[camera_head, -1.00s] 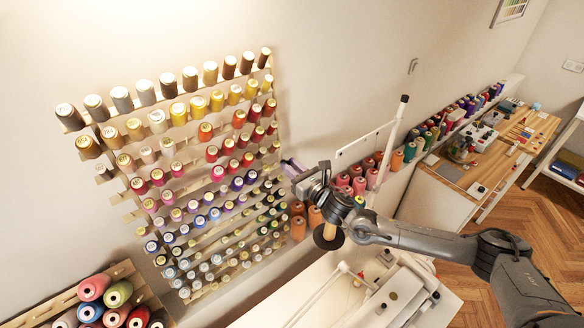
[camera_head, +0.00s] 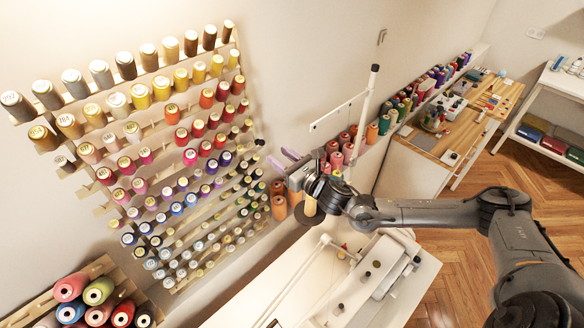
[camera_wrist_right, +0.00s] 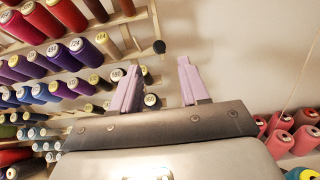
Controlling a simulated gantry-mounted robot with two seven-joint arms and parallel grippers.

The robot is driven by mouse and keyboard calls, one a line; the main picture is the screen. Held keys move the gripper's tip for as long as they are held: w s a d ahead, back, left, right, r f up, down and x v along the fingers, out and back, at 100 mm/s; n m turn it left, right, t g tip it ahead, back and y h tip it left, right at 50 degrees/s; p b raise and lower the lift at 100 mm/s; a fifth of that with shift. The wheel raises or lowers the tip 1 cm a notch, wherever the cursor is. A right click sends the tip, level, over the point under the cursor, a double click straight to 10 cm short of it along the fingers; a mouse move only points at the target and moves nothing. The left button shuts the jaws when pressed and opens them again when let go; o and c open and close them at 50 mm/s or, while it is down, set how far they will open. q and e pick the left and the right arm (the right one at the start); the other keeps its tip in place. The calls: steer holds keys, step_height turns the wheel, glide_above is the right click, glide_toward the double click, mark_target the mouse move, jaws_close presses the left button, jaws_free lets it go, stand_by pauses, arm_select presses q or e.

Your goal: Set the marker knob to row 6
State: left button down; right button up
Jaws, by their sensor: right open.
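The thread rack (camera_head: 160,128) is a pale wooden wall frame with slanting rows of coloured spools, at the left of the head view. A small dark knob (camera_head: 260,142) sits at its right edge and looks like the marker knob. It also shows as a black round knob (camera_wrist_right: 159,47) in the wrist view, beyond and between my fingertips. I cannot tell its row number. My right gripper (camera_head: 279,158) is open and empty, with purple fingers pointing at the rack's right edge. In the wrist view its fingers (camera_wrist_right: 158,66) stand wide apart, clear of the knob. My left gripper is out of view.
A white sewing machine (camera_head: 375,275) stands on a white table below my right arm. Pink and orange cones (camera_head: 335,160) stand along the wall right of the gripper. A rack of large spools (camera_head: 95,290) is at lower left. Wooden floor is clear at right.

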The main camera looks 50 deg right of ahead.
steer(key=s, duration=0.4)
steer(key=shift+s+b, duration=0.25)
steer(key=shift+b, duration=0.1)
steer(key=shift+s, duration=0.1)
